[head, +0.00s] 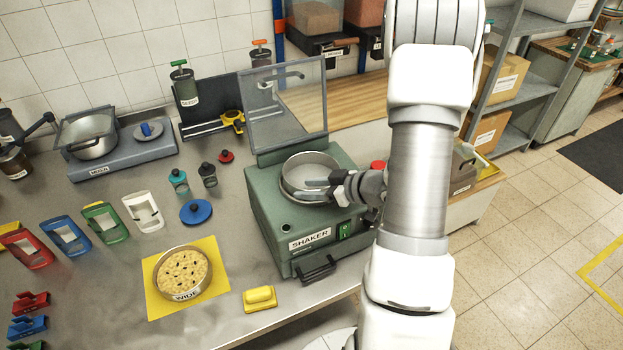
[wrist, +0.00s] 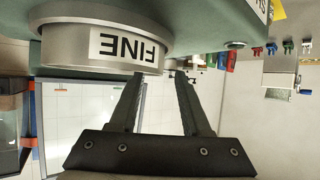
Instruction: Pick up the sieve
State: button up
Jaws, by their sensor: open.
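A round metal sieve (head: 312,163) sits on top of the green shaker (head: 290,227), under its raised clear lid. In the wrist view the sieve (wrist: 68,48) shows a label reading FINE, upside down. My gripper (head: 306,188) is at the sieve's near right side, its fingers pointing left across the near rim. In the wrist view my gripper (wrist: 158,76) is open, with nothing between the fingers and the tips close to the sieve's wall. I cannot tell whether they touch it. A second sieve (head: 184,294), labelled WIDE and full of pale material, stands on a yellow mat (head: 154,303).
The raised lid (head: 287,105) stands behind the sieve. A yellow block (head: 259,298) lies left of the shaker's front. Small jars and a blue lid (head: 196,211) stand to the left. Bare metal bench lies between the WIDE sieve and the shaker.

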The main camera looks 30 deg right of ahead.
aim_at(297, 190)
jog(key=x, duration=0.4)
jog(key=shift+w+f, duration=0.15)
jog(key=shift+w, duration=0.05)
grip_shut()
dwell(1.2)
